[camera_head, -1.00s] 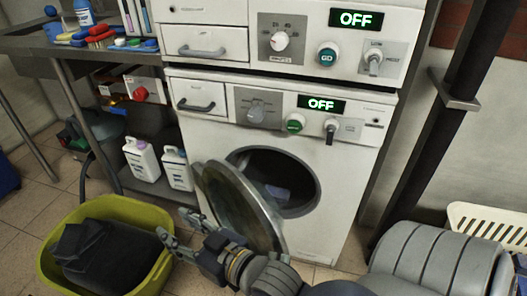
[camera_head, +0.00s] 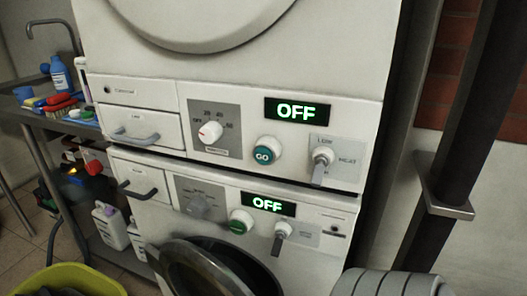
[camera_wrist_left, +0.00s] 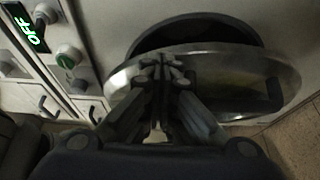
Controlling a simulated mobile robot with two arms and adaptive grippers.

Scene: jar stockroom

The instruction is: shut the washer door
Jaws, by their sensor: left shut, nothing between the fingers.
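The lower machine is the washer (camera_head: 310,262). Its round door (camera_head: 192,272) with a metal rim stands ajar at the bottom of the head view, the dark drum opening (camera_head: 245,262) showing behind it. In the left wrist view the door (camera_wrist_left: 240,75) spans the middle, with a dark gap between it and the white front. My left gripper (camera_wrist_left: 163,62) is shut and empty, its fingertips overlapping the door in the picture; I cannot tell whether they touch it. It is out of the head view. My right gripper is not in view.
A second machine (camera_head: 340,60) is stacked above the washer. A yellow-green tub (camera_head: 65,280) stands on the floor at lower left, near a metal sink table with bottles. A dark post (camera_head: 462,130) rises at right.

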